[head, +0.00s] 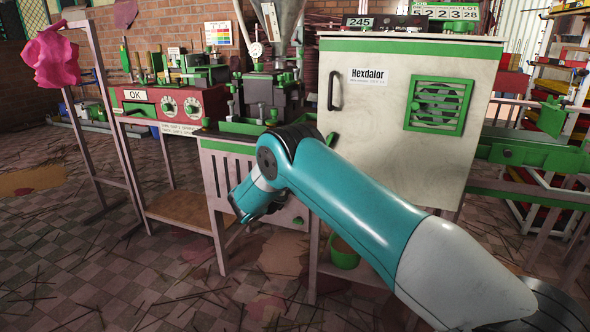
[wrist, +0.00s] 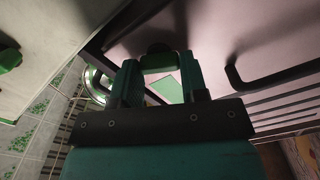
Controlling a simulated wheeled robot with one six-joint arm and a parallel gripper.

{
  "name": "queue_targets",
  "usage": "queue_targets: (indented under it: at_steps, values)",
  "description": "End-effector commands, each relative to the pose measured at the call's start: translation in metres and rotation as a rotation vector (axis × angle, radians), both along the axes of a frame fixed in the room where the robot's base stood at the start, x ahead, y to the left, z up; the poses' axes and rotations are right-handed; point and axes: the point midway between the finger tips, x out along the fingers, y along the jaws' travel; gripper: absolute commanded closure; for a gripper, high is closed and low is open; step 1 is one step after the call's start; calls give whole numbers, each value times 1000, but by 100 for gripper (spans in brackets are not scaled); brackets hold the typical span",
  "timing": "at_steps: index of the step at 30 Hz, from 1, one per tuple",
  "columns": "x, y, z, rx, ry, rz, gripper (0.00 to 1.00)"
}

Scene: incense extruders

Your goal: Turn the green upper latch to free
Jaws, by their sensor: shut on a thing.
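My gripper (wrist: 158,62) is at the pale slatted front of the low cabinet (head: 287,180), left of the middle in the head view. In the wrist view its two green fingers are closed around a small dark rounded piece, which I take for the upper latch (wrist: 159,47). Its colour is in shade and how far it is turned cannot be told. In the head view my forearm and wrist hide the latch and the fingertips. A small green knob (head: 298,220) shows lower on the same front.
A dark handle (wrist: 270,78) stands out right of my fingers in the wrist view. A tall white cabinet (head: 385,75) stands behind my arm. A red machine (head: 175,105) is at the left. A green bucket (head: 343,255) is underneath. The floor at front left is open, with scattered sticks.

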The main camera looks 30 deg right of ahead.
Motion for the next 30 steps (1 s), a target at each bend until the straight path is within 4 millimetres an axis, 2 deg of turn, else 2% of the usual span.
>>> queue_targets:
  at_steps: [2,3,6,14,19,23,29,30]
  values:
    - [-1,-1,-1,0,1,-2,83]
    - [-1,-1,-1,0,1,-2,57]
    - [0,-1,-1,0,1,-2,34]
    - [0,0,0,1,0,0,34]
    - [-6,10,0,1,2,2,34]
    - [-21,30,1,-1,5,4,34]
    - [-54,71,2,-1,4,5,34]
    - [-60,78,-6,-1,2,4,34]
